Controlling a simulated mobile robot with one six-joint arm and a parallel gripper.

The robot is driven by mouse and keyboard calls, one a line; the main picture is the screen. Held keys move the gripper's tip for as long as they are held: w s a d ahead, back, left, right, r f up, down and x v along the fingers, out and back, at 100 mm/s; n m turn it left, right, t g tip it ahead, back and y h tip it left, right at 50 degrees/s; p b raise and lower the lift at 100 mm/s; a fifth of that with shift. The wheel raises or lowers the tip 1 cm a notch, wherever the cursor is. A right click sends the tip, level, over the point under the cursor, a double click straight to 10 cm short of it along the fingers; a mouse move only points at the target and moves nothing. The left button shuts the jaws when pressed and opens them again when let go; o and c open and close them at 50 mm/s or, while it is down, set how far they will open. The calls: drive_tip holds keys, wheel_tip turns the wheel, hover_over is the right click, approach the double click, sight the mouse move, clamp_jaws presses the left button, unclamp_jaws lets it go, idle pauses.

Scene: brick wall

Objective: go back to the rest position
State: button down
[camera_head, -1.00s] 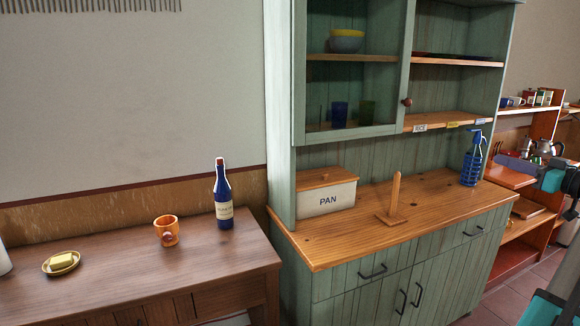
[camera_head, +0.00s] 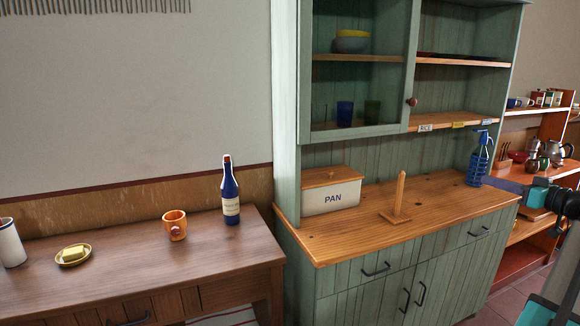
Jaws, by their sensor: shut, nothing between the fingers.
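My gripper (camera_head: 497,185) shows small at the right side, as a blue-grey end pointing left from my teal and black wrist. It is shut and I see nothing held in it. It appears in front of the orange shelf unit (camera_head: 540,143), to the right of the green cabinet's blue bottle. The rest of my arm runs down the right edge and is partly cut off by the frame.
The green cabinet (camera_head: 350,285) stands in the middle, with a PAN box (camera_head: 331,197), a wooden upright holder (camera_head: 398,196) and a blue siphon bottle (camera_head: 478,163) on its counter. The left table (camera_head: 130,262) bears a dark bottle (camera_head: 230,195), orange mug (camera_head: 175,227), butter dish (camera_head: 73,256) and white cup (camera_head: 11,243).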

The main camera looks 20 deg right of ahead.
drive_tip(key=w+a+f+m+g+y, duration=0.1)
drive_tip(key=w+a+f+g, duration=0.1)
drive_tip(key=w+a+f, duration=0.5)
drive_tip(key=w+a+f+g+y, duration=0.1)
drive_tip(key=w+a+f, duration=0.25)
drive_tip(key=f, duration=0.75)
drive_tip(key=w+a+f+m+g+y, duration=0.1)
drive_tip(key=w+a+f+g, duration=0.1)
drive_tip(key=w+a+f, duration=0.5)
drive_tip(key=a+f+g+y, duration=0.1)
drive_tip(key=a+f+g, duration=0.2)
drive_tip(key=a+f, duration=0.85)
drive_tip(key=a+f+g+y, duration=0.1)
drive_tip(key=a+f+g, duration=0.2)
drive_tip(key=a+f, duration=0.85)
drive_tip(key=s+a+f+g+h, duration=0.1)
drive_tip(key=s+a+f+g, duration=0.2)
drive_tip(key=s+a+f, duration=0.45)
drive_tip(key=s+a+f+g, duration=0.35)
drive_tip(key=a+f, duration=0.55)
drive_tip(key=f, duration=0.3)
drive_tip(key=s+a+f+n+g+h, duration=0.1)
drive_tip(key=s+a+f, duration=0.3)
drive_tip(key=s, duration=0.7)
drive_tip(key=s+a+f+n+g+h, duration=0.1)
drive_tip(key=s+a+f+g+h, duration=0.3)
drive_tip(key=s, duration=0.8)
wheel_tip(320, 180, down, 2)
drive_tip(key=shift+a+f, duration=0.2)
drive_tip(key=shift+a, duration=0.3)
